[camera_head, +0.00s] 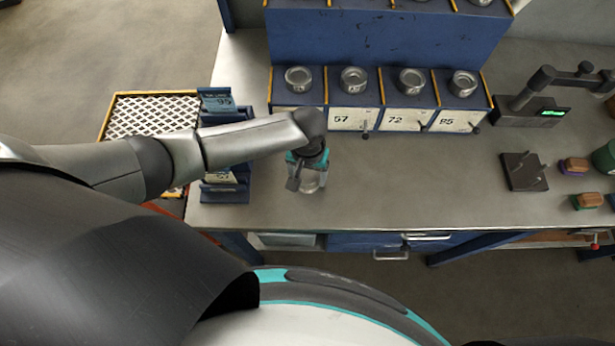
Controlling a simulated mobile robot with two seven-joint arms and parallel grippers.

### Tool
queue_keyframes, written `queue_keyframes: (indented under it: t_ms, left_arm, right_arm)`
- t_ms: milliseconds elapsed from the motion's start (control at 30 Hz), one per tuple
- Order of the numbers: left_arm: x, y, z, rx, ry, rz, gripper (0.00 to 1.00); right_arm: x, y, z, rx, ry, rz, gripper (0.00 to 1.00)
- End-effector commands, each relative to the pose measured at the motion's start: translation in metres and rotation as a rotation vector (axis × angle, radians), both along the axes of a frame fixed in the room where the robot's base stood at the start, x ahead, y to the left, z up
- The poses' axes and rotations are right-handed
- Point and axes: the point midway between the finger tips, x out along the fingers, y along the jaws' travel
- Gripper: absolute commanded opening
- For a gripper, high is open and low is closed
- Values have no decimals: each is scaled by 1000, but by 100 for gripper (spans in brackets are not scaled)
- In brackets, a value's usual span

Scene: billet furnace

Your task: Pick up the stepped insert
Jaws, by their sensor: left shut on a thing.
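My left arm reaches in from the left over the grey bench. My left gripper (304,175) points down near the bench's front left part and is shut on a silvery round piece, which looks like the stepped insert (314,182). The gripper and wrist hide part of the insert, so its steps are hard to make out. I cannot tell if it touches the bench top. My right gripper is not in view.
A blue rack (385,37) at the back holds several metal rings above labels such as 57 (341,120). Blue label holders (217,101) stand left. A device with a green display (540,112) stands right. The bench middle (420,180) is clear.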

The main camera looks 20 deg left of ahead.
Motion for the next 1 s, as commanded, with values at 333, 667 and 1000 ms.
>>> queue_keyframes:
  t_ms: [333,667,1000]
  left_arm:
    - [0,0,0,0,0,0,0]
    - [1,0,1,-1,-2,0,0]
    - [1,-1,17,-3,-3,0,0]
  right_arm:
    - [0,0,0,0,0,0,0]
    - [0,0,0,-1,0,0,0]
    - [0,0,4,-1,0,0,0]
